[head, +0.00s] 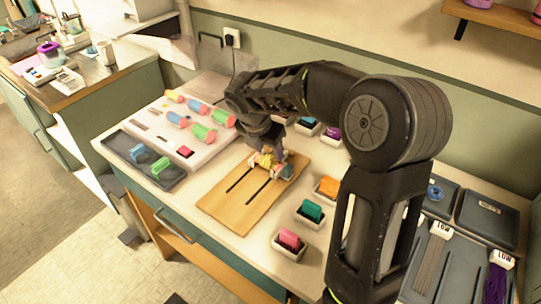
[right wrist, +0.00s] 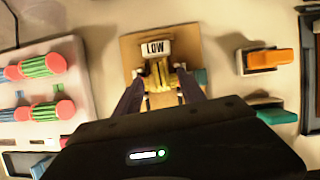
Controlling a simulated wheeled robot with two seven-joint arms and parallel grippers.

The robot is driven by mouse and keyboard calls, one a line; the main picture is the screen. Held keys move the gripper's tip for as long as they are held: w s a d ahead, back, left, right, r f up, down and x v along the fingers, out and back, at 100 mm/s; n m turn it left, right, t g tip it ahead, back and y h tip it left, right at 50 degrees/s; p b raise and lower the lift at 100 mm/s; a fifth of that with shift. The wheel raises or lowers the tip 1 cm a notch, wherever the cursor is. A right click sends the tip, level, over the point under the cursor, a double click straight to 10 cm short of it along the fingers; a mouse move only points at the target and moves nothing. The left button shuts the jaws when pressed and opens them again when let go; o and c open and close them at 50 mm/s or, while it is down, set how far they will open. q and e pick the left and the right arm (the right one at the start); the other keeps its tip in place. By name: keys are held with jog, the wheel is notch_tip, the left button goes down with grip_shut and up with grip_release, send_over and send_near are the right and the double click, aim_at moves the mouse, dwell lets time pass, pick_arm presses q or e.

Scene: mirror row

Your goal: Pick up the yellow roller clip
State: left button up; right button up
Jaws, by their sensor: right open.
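The yellow roller clip (head: 264,160) is at the back end of a wooden board (head: 222,206) with two dark slots. In the right wrist view the yellow clip (right wrist: 160,74) lies between the fingers, beside a white tag reading LOW (right wrist: 155,47). My right gripper (head: 268,162) is open and low over the board, with its fingers on either side of the clip. In the wrist view its fingers (right wrist: 162,92) stand apart, and whether they touch the clip cannot be told. The gripper partly hides the clip in the head view. My left gripper is not in view.
A pale rack (head: 157,127) with coloured rollers and a dark tray (head: 133,172) stand left of the board. Pink (head: 290,238), teal (head: 313,210) and orange (head: 328,187) blocks in white holders stand right of it. Dark trays (head: 488,222) lie at the far right.

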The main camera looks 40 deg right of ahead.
jog(key=shift+w+d+f, duration=0.1)
jog(key=shift+d+f, duration=0.15)
jog(key=shift+f, duration=0.4)
jog(key=shift+c, duration=0.2)
grip_shut()
dwell(0.3)
